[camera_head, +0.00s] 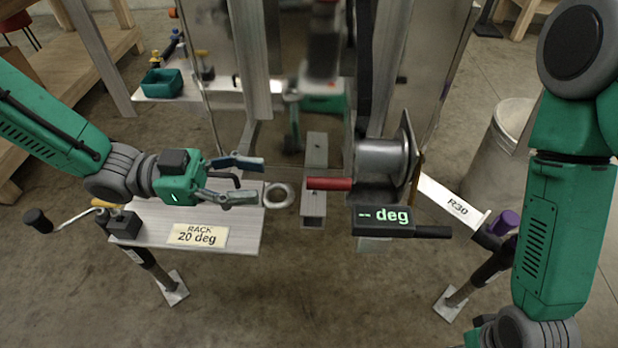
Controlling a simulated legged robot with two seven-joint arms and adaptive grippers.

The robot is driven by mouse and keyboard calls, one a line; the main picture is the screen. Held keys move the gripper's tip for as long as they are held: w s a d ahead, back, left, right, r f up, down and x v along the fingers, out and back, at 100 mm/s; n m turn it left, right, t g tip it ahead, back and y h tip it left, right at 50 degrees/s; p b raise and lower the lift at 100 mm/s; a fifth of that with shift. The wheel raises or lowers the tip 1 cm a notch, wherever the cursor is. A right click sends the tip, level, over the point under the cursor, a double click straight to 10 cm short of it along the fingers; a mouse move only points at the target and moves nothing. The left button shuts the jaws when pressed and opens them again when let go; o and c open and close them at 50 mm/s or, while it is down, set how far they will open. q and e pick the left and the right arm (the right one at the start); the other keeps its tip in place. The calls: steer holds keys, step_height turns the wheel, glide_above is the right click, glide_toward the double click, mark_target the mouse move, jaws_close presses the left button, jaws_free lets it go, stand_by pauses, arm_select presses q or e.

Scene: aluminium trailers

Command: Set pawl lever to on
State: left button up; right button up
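A winch with a metal drum (383,160) stands right of centre. A red-gripped lever (330,184) sticks out to the left below the drum, roughly level; I cannot tell for certain that it is the pawl lever or which setting it has. My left gripper (260,181) is open, with its two fingers apart and pointing right, to the left of the red lever. A thin black bent rod (228,178) shows between the fingers, and I cannot tell whether it touches them. My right arm fills the right side, but its gripper is out of view.
A display (384,215) reading "-- deg" with a black handle sits below the drum. A plate labelled "RACK 20 deg" (200,235) lies under my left gripper. A metal ring (279,195) is just right of the fingers. A white "R30" bar (452,202) and a bin (505,150) stand right.

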mark_target(315, 183)
arm_select(q)
steer(key=d+b, duration=0.1)
steer(key=d, duration=0.8)
steer(key=shift+d, duration=0.4)
jaws_close()
